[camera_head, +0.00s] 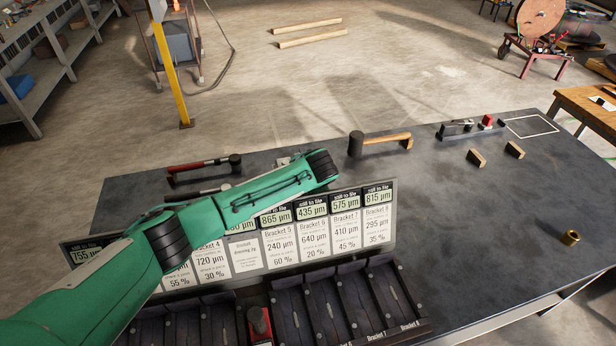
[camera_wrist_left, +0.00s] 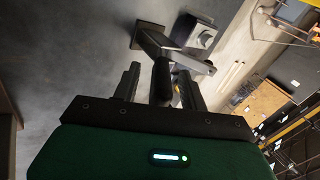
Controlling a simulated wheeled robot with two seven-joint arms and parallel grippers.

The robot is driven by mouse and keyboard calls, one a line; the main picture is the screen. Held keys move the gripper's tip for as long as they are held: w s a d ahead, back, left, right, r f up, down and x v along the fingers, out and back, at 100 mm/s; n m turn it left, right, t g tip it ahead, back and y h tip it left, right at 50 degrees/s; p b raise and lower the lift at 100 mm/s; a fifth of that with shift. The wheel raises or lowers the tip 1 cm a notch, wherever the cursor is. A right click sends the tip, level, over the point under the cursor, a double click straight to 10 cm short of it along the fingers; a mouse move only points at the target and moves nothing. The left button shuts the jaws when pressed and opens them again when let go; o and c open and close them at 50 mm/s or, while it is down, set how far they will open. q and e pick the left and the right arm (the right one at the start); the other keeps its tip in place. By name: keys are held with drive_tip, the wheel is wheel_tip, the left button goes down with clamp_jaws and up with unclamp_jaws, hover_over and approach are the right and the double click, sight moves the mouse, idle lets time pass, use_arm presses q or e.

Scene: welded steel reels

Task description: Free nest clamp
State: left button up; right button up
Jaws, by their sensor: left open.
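In the left wrist view a clamp with a metal lever (camera_wrist_left: 188,60) and a dark round handle (camera_wrist_left: 162,78) stands by a flat plate (camera_wrist_left: 150,36) and a small grey block (camera_wrist_left: 195,33). My left gripper (camera_wrist_left: 159,74) is open, with the handle between its two fingers. Clear gaps show on both sides of the handle; I cannot tell its depth against the fingertips. In the head view my green left arm hides the gripper and most of the clamp area; only a small grey part (camera_head: 284,160) shows behind it. My right gripper is not in view.
A label board (camera_head: 268,240) and a slotted bracket rack (camera_head: 290,300) stand in front, a red-topped item (camera_head: 259,322) among the slots. A hammer (camera_head: 385,139), a red-handled tool (camera_head: 200,164), wooden blocks (camera_head: 477,158) and a brass cup (camera_head: 570,238) lie on the dark bench (camera_head: 480,220). Its right side is mostly clear.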

use_arm(q)
wheel_tip(320, 180, up, 20)
drive_tip(key=b, duration=0.5)
drive_tip(key=shift+c, duration=0.2)
